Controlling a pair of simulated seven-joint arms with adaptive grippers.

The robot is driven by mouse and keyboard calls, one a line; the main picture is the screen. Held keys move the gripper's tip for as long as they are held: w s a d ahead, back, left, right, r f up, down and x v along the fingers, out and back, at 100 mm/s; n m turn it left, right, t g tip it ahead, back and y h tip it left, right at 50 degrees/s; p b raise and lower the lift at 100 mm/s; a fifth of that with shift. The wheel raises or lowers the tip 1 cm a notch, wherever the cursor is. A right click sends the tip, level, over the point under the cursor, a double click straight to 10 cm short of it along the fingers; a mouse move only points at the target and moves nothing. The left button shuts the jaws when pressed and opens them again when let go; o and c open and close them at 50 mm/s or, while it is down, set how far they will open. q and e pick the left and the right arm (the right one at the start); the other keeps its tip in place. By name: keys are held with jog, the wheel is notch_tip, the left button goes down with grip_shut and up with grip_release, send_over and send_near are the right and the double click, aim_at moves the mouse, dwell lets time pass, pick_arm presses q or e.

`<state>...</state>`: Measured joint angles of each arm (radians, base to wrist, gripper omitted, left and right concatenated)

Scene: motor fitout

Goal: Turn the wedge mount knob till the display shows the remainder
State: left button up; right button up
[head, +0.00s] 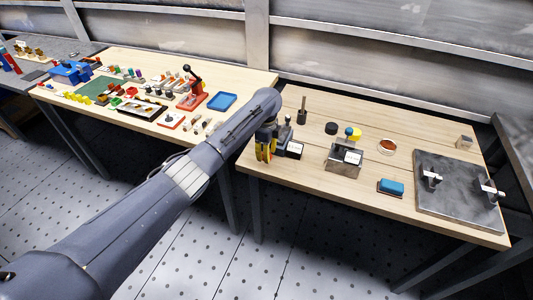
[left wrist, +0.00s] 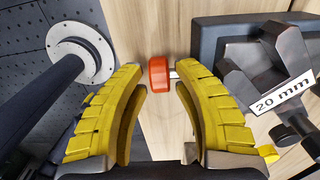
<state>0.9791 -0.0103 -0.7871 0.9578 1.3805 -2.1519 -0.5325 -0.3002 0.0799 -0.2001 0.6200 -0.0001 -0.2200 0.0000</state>
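The wedge mount (left wrist: 273,62) shows in the left wrist view as a dark grey block with a white "20 mm" label (left wrist: 283,97). Its red knob (left wrist: 158,73) sits on a short silver shaft to its left. My left gripper (left wrist: 160,75) has its yellow fingers apart, one on each side of the knob, with gaps showing. In the head view my left gripper (head: 264,150) is at the left end of the right bench, beside the dark mount with a white label (head: 294,149). The knob is hidden there. My right gripper is out of view.
On the right bench (head: 330,190) stand a grey box with a label plate (head: 344,160), a black disc (head: 331,128), a dark post (head: 302,116), a round dish (head: 387,146), a blue block (head: 390,187) and a metal plate with clamps (head: 450,208). A cluttered bench is at left.

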pick_arm(q)
grip_shut()
jog(key=shift+s+d+t+y, duration=0.1)
jog(key=shift+d+t+y, duration=0.15)
jog(key=shift+y, duration=0.55)
jog(key=shift+t+y, duration=0.25)
jog(key=shift+y, duration=0.25)
grip_release()
